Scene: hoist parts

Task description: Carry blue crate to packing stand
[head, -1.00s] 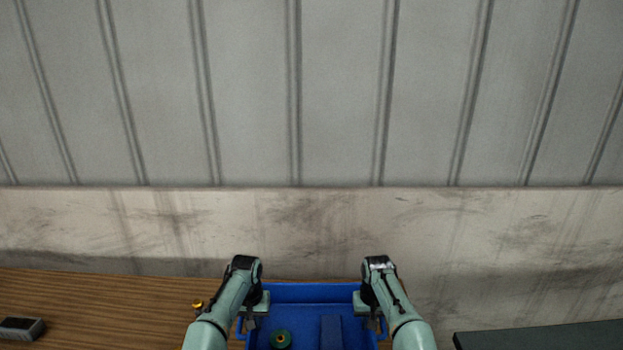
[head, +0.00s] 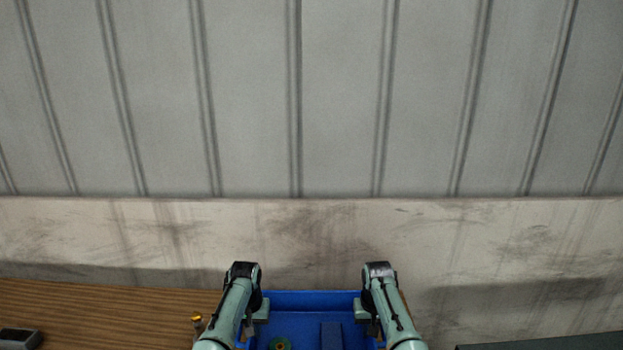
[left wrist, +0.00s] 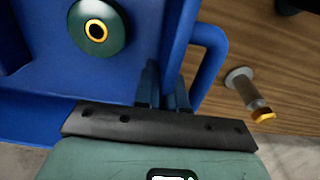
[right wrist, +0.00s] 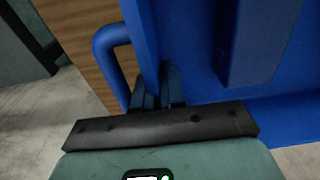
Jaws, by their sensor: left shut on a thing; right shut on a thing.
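The blue crate (head: 312,301) is at the bottom middle of the head view, between my two arms; its near part is cut off. Inside lie a green round part with a hub (head: 280,344) and a long blue block (head: 331,336). My left gripper (left wrist: 163,88) is shut on the crate's left side wall, by a loop handle (left wrist: 213,62). My right gripper (right wrist: 160,88) is shut on the opposite wall, by the other handle (right wrist: 110,55). A dark flat top (head: 545,341) at the lower right may be the packing stand.
A wooden table (head: 110,310) lies at left, partly under the crate in view. On it are a small yellow-topped part (head: 197,321) and a grey-black box (head: 18,339). A wall (head: 310,225) stands behind. A gap separates crate and dark top.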

